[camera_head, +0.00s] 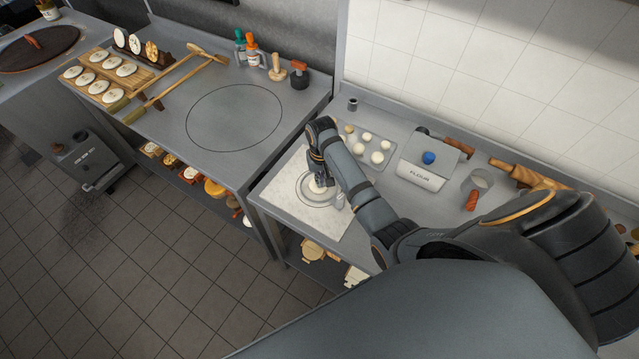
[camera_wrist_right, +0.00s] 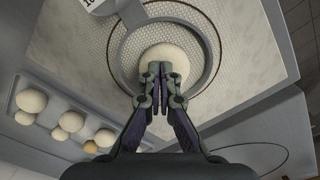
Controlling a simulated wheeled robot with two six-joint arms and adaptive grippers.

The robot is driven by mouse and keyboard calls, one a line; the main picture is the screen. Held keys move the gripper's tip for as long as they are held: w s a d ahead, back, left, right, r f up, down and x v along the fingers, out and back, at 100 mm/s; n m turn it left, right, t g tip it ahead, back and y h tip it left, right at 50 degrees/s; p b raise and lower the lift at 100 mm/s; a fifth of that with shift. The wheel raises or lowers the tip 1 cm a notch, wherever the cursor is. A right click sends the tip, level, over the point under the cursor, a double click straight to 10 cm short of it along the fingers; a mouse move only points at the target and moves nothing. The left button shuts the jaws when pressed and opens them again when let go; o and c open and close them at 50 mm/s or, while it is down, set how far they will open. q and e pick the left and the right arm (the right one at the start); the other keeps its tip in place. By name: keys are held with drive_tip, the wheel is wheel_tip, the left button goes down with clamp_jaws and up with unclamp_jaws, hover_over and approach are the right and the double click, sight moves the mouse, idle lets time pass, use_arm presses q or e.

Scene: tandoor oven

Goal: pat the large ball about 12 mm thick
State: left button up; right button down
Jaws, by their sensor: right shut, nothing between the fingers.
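The large ball (camera_wrist_right: 165,58) is pale dough and sits inside a grey ring (camera_wrist_right: 212,50) on the white textured board (camera_wrist_right: 258,60). In the head view the ball (camera_head: 318,186) is partly hidden behind my right gripper (camera_head: 317,178). In the right wrist view my right gripper (camera_wrist_right: 160,72) is shut and empty, its fingertips together over the near edge of the ball. I cannot tell whether they touch it. The ball looks rounded from above; its thickness cannot be judged. My left gripper is not in view.
A tray (camera_head: 382,166) of several smaller dough balls lies beside the board (camera_head: 285,205). A flour box (camera_head: 424,170) with a blue knob stands to its right. Rolling pins (camera_head: 527,174) lie further right. A counter (camera_head: 170,125) with a marked circle is at left.

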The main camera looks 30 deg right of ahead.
drive_tip(key=shift+f, duration=0.7)
idle(1.1)
idle(0.8)
wheel_tip(320, 180, up, 2)
drive_tip(key=shift+w+r+p, duration=0.1)
drive_tip(key=shift+p, duration=0.3)
drive_tip(key=shift+r, duration=0.45)
drive_tip(key=shift+r, duration=0.1)
drive_tip(key=shift+r, duration=1.95)
drive_tip(key=shift+f, duration=0.1)
